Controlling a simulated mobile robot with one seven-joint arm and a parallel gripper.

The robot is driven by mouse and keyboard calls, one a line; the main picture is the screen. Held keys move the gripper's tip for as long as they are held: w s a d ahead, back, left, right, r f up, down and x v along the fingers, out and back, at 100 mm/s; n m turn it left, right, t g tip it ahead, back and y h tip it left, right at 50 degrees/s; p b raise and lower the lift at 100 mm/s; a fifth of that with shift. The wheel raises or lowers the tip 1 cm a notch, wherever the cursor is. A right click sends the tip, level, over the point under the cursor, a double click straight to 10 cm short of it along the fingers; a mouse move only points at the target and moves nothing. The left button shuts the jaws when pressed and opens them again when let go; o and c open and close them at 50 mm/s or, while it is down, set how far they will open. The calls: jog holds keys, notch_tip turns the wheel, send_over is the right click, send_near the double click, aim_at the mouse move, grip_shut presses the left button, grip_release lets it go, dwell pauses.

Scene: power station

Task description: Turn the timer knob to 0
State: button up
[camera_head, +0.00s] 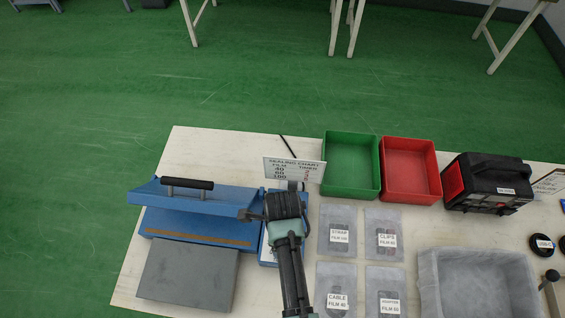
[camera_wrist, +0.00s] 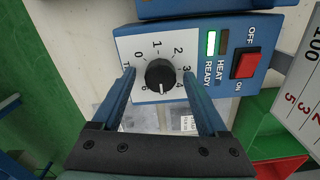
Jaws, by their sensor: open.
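The timer knob (camera_wrist: 160,74) is a round black dial on a white panel face in the wrist view. Printed numbers run clockwise around it, with 0 at the upper left and 6 at the lower left. Its white mark points down in the picture, between 4 and 6. My gripper (camera_wrist: 159,76) is open, with one blue finger on each side of the knob and visible gaps between. Its left finger partly covers a label. In the head view my gripper (camera_head: 284,208) is over the blue sealer's control box (camera_head: 268,255) and hides the knob.
The panel has a red OFF/ON switch (camera_wrist: 245,65) and a lit green lamp (camera_wrist: 211,43) by READY. The sealer's raised blue lid (camera_head: 215,200) is left of my arm. A sealing chart (camera_head: 296,169) stands behind. Green (camera_head: 351,195) and red (camera_head: 411,197) bins are right.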

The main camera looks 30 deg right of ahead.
grip_shut()
jog(key=shift+r, duration=0.1)
dwell(0.3)
